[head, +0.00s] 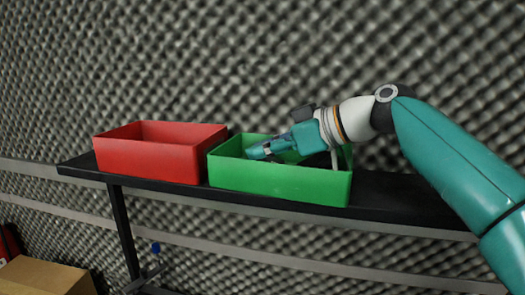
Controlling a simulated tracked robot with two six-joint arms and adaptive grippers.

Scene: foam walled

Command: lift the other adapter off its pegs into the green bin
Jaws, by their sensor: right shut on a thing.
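The green bin (280,182) stands on a dark shelf, right of the red one. My right gripper (262,152) reaches in from the right, with its fingers low over the inside of the green bin. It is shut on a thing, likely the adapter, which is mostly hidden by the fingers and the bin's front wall. A dark shape (318,160) shows inside the bin below the wrist; I cannot tell what it is. No pegs are in view. My left gripper is not in view.
A red bin (150,162) stands close to the left of the green bin. The dark shelf (400,200) is bare to the right of the green bin. A foam wall rises behind. A cardboard box (45,277) is at the lower left.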

